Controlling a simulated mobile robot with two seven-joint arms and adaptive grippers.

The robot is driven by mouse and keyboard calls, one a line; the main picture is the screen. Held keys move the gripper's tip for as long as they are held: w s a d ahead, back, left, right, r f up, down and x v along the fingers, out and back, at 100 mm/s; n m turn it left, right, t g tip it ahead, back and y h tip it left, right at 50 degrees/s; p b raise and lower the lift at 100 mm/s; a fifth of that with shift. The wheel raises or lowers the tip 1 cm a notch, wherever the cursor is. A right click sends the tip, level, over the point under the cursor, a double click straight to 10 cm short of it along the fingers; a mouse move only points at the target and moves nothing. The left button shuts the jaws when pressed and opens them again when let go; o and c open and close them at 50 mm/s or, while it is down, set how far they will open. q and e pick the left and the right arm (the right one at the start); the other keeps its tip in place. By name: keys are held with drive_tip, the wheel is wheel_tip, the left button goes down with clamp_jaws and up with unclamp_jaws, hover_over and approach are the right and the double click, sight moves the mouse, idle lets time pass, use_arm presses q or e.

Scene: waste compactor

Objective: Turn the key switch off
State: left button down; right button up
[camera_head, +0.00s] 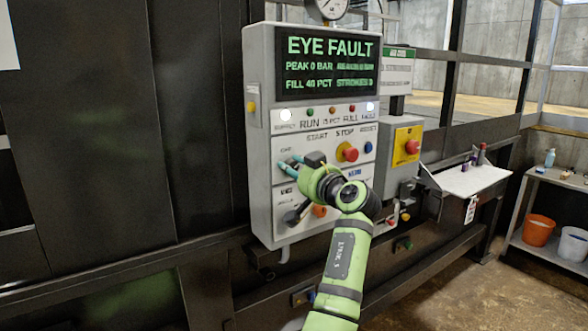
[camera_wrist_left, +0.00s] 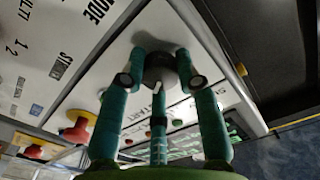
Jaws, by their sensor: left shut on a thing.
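The key switch (camera_wrist_left: 160,68) shows in the left wrist view as a dark round knob with a small white mark, on the pale panel face. The teal fingers of my left gripper (camera_wrist_left: 160,80) are around it, shut on it. In the head view my left gripper (camera_head: 288,168) is at the left part of the grey control panel (camera_head: 258,150), below the START label. There the fingers and hand hide the switch, and its setting cannot be read.
A red stop button (camera_head: 349,152) on a yellow base and a blue button (camera_head: 368,147) sit right of the gripper. The display (camera_head: 328,65) reads EYE FAULT. An emergency button (camera_head: 411,146) is on a box to the right. A shelf (camera_head: 468,180) juts out beyond it.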

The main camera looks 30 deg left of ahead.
use_arm(q)
drive_tip(key=shift+f, duration=0.15)
drive_tip(key=shift+n+b, duration=5.95)
drive_tip(key=shift+n, duration=0.05)
drive_tip(key=c, duration=0.9)
unclamp_jaws()
drive_tip(key=shift+w, duration=0.1)
